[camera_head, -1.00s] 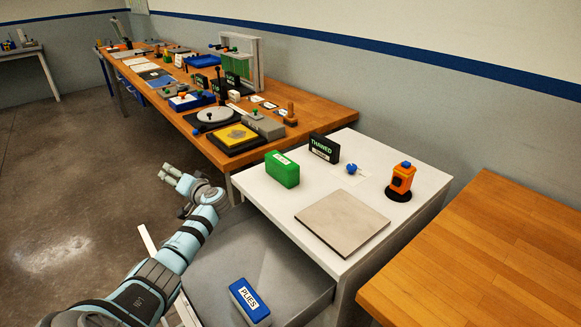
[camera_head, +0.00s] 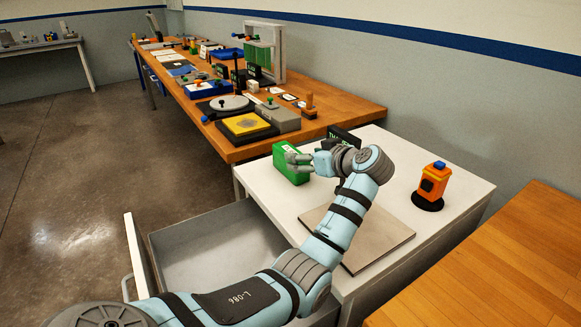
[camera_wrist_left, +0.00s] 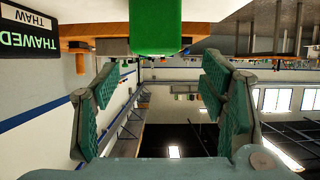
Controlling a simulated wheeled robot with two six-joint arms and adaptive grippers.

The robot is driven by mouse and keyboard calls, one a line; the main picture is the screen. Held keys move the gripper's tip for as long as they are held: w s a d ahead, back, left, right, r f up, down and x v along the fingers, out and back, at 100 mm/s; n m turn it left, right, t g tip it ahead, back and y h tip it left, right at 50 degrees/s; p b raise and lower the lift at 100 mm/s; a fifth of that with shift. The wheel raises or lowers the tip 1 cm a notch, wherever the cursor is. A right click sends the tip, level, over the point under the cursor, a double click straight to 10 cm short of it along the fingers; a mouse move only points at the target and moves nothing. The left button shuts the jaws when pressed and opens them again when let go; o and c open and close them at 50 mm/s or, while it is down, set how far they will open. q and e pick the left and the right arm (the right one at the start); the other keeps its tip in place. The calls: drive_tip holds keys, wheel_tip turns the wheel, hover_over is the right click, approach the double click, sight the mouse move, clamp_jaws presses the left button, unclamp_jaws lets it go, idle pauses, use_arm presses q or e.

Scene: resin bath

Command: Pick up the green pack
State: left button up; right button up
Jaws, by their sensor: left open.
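The green pack (camera_head: 290,164) stands upright on the white cabinet top, near its back left edge. My left gripper (camera_head: 301,161) is open at its right side in the head view, and its fingers overlap part of the pack there. In the left wrist view the green pack (camera_wrist_left: 155,28) is at the top centre, just beyond and between the spread fingers of my left gripper (camera_wrist_left: 160,75). Nothing is held between the fingers. I cannot tell whether a finger touches the pack. My right gripper is not in view.
A black THAWED sign (camera_head: 345,136) stands behind my left wrist; it also shows in the left wrist view (camera_wrist_left: 28,40). A grey plate (camera_head: 390,240) lies partly under my arm. An orange device (camera_head: 432,182) stands to the right. The drawer (camera_head: 205,240) is open.

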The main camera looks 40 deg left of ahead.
sight(291, 151)
use_arm(q)
drive_tip(key=b+x, duration=0.1)
drive_tip(key=x, duration=0.8)
drive_tip(key=shift+w+b, duration=0.25)
drive_tip(key=shift+b, duration=0.15)
drive_tip(key=c, duration=1.4)
drive_tip(key=shift+c, duration=0.2)
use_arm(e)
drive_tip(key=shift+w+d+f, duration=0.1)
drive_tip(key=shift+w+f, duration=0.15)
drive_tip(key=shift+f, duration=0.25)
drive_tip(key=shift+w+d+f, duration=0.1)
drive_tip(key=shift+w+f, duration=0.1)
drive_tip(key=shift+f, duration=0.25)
